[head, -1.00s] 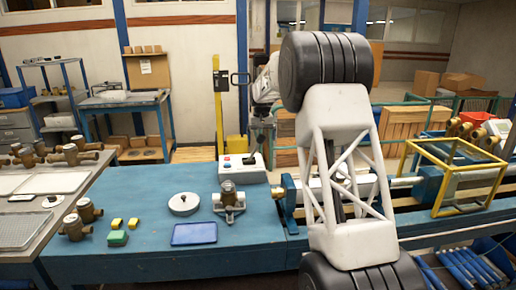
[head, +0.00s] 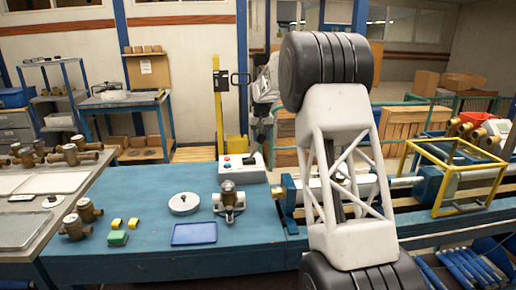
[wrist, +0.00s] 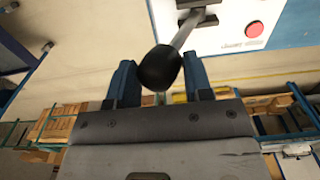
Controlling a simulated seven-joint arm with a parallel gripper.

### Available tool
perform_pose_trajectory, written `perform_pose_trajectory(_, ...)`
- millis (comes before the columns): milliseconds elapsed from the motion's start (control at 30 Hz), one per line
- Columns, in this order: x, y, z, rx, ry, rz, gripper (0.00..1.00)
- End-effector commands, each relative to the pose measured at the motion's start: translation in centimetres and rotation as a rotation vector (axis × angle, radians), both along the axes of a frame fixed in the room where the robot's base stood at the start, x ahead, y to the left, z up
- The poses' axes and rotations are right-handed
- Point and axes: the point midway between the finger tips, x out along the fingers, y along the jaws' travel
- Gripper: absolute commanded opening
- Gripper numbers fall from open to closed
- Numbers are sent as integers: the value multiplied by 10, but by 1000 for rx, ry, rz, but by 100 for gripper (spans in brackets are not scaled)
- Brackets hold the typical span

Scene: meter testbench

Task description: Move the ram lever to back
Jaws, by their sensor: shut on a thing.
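The ram lever has a metal shaft and a black knob (wrist: 160,68) in the wrist view. Its shaft rises from a slot in a white control box (wrist: 225,30), which carries a red button (wrist: 255,29). In the head view the box (head: 243,174) stands at the back of the blue bench. My gripper (wrist: 161,80) has its two blue fingers on either side of the knob and is shut on it. In the head view my gripper (head: 259,139) is small, just above the box, and the lever is hard to make out there.
A brass meter in a clamp (head: 229,200) stands just in front of the box. A round white lid (head: 184,203) and a blue tray (head: 194,233) lie nearby on the bench. A yellow frame (head: 462,175) stands at the right. My own arm link hides part of the bench.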

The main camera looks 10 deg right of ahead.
Motion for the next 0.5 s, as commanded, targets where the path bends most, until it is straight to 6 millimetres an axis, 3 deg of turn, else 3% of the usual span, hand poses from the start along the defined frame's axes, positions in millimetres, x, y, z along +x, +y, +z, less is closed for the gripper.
perform_pose_trajectory(500, 0, 15, 5, 0, 1, 1, 23)
